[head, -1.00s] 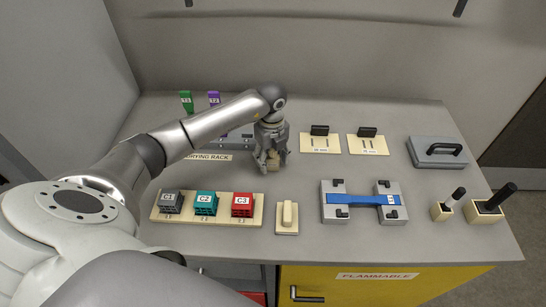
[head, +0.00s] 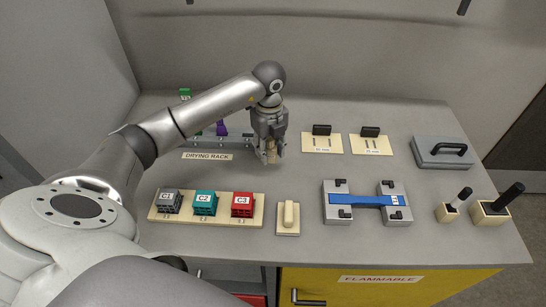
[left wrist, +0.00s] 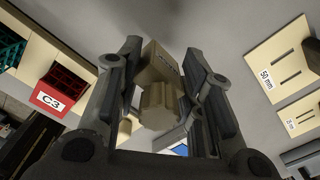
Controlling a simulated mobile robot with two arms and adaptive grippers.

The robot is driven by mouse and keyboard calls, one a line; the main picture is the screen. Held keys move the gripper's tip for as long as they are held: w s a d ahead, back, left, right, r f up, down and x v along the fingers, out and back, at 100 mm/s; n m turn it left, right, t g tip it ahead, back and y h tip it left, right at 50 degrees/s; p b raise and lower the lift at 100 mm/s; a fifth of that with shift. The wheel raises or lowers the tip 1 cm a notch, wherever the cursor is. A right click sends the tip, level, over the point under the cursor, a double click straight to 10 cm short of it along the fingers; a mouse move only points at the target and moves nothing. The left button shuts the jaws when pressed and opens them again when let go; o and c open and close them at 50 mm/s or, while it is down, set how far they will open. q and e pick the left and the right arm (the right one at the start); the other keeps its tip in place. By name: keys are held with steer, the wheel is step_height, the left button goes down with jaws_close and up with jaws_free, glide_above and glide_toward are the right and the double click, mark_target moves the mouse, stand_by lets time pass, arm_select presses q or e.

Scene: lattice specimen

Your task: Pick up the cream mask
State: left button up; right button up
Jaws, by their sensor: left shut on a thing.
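The cream mask (left wrist: 155,100) is a small tan block-shaped piece between the fingers in the left wrist view. My left gripper (head: 269,160) is shut on it and holds it above the grey bench, between the drying rack and the black-handled cards. In the head view the mask (head: 271,150) is mostly hidden by the fingers. In the left wrist view both fingers of the gripper (left wrist: 160,95) press on its sides. My right gripper does not show.
The drying rack (head: 235,142) holds green and purple pieces behind my arm. A cream tray (head: 186,221) carries lattice blocks C1, C2 and C3. A cream block on a plate (head: 288,232), a blue-strapped fixture (head: 323,218), slotted cards (head: 313,147) and a grey handled lid (head: 425,158) stand around.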

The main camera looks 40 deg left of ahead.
arm_select(q)
steer(key=s+a+r+b, duration=0.35)
steer(key=s+r, duration=0.55)
steer(key=s, duration=0.4)
steer(key=d+f+n, duration=0.1)
steer(key=d+n, duration=0.4)
steer(key=n, duration=0.2)
steer(key=d+f+n, duration=0.2)
steer(key=d+n, duration=0.4)
steer(key=n, duration=0.2)
steer(key=d+f+n, duration=0.2)
steer(key=d+n, duration=0.4)
steer(key=n, duration=0.2)
steer(key=shift+s+d+f+b, duration=0.2)
steer(key=shift+s+b, duration=0.1)
steer(key=shift+b, duration=0.1)
